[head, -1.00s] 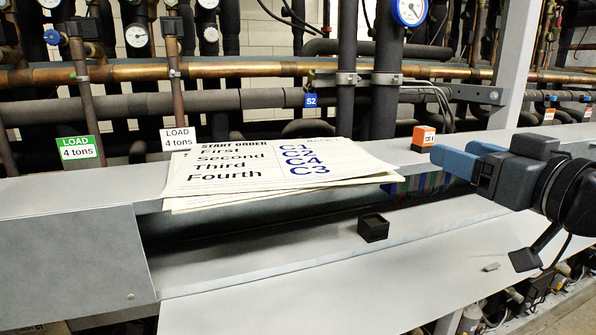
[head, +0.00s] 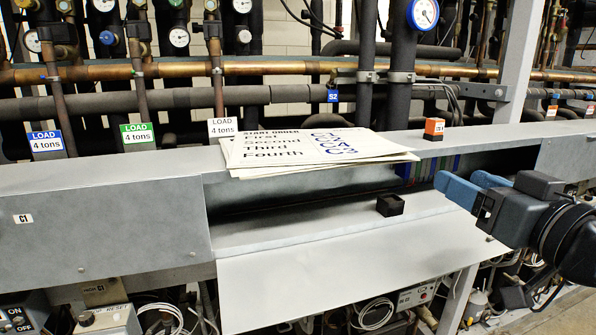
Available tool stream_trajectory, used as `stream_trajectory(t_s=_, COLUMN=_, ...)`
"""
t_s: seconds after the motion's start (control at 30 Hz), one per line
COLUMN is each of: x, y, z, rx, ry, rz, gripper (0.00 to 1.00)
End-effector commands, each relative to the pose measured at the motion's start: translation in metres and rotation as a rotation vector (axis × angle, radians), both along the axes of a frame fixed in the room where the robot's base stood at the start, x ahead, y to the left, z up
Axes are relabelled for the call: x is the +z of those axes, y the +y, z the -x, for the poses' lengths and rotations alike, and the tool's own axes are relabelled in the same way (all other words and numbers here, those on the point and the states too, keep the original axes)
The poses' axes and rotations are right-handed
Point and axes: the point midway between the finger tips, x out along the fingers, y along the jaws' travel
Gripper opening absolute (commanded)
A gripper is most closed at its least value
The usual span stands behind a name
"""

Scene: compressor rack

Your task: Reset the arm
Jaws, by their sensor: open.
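My gripper (head: 466,187) is at the right of the head view, with its two blue fingers apart and pointing left. Nothing shows between the fingers. My dark arm extends from it to the right edge of the picture. The gripper is in front of the grey trough (head: 310,227), to the right of a small black open box (head: 390,205) that sits inside the trough, and apart from it.
Printed start-order sheets (head: 290,150) lie on the trough's top ledge. An orange tag block (head: 434,127) stands on the ledge near my gripper. Pipes and gauges (head: 423,14) fill the back. A grey panel (head: 350,275) slopes down in front. Switch boxes (head: 108,318) are at lower left.

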Motion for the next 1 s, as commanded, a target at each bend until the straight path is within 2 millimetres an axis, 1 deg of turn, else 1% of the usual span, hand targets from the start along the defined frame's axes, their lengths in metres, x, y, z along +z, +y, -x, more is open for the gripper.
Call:
stream_trajectory(t_s=0.03, x=-0.009, y=0.002, z=0.003, rx=-0.005, ry=0.007, rz=-0.017, gripper=0.63)
stream_trajectory(t_s=0.17, x=-0.030, y=0.005, z=0.011, rx=-0.031, ry=0.017, rz=-0.057, gripper=0.63)
stream_trajectory(t_s=0.27, x=-0.053, y=0.008, z=0.021, rx=-0.056, ry=0.030, rz=-0.094, gripper=0.63)
stream_trajectory(t_s=0.37, x=-0.081, y=0.012, z=0.037, rx=-0.093, ry=0.047, rz=-0.133, gripper=0.63)
stream_trajectory(t_s=0.4, x=-0.094, y=0.015, z=0.045, rx=-0.107, ry=0.056, rz=-0.148, gripper=0.63)
stream_trajectory(t_s=0.47, x=-0.112, y=0.016, z=0.057, rx=-0.133, ry=0.070, rz=-0.167, gripper=0.63)
stream_trajectory(t_s=0.5, x=-0.124, y=0.018, z=0.066, rx=-0.148, ry=0.078, rz=-0.176, gripper=0.63)
stream_trajectory(t_s=0.57, x=-0.140, y=0.020, z=0.081, rx=-0.172, ry=0.092, rz=-0.189, gripper=0.63)
stream_trajectory(t_s=0.6, x=-0.151, y=0.021, z=0.092, rx=-0.189, ry=0.101, rz=-0.192, gripper=0.63)
stream_trajectory(t_s=0.67, x=-0.166, y=0.024, z=0.108, rx=-0.210, ry=0.115, rz=-0.197, gripper=0.63)
stream_trajectory(t_s=0.77, x=-0.190, y=0.026, z=0.137, rx=-0.245, ry=0.138, rz=-0.194, gripper=0.63)
stream_trajectory(t_s=0.8, x=-0.199, y=0.027, z=0.150, rx=-0.258, ry=0.149, rz=-0.191, gripper=0.63)
stream_trajectory(t_s=0.87, x=-0.211, y=0.028, z=0.169, rx=-0.276, ry=0.163, rz=-0.182, gripper=0.63)
stream_trajectory(t_s=0.9, x=-0.217, y=0.028, z=0.182, rx=-0.286, ry=0.172, rz=-0.175, gripper=0.63)
stream_trajectory(t_s=0.97, x=-0.227, y=0.029, z=0.202, rx=-0.300, ry=0.185, rz=-0.161, gripper=0.63)
stream_trajectory(t_s=1.0, x=-0.233, y=0.029, z=0.216, rx=-0.308, ry=0.195, rz=-0.149, gripper=0.63)
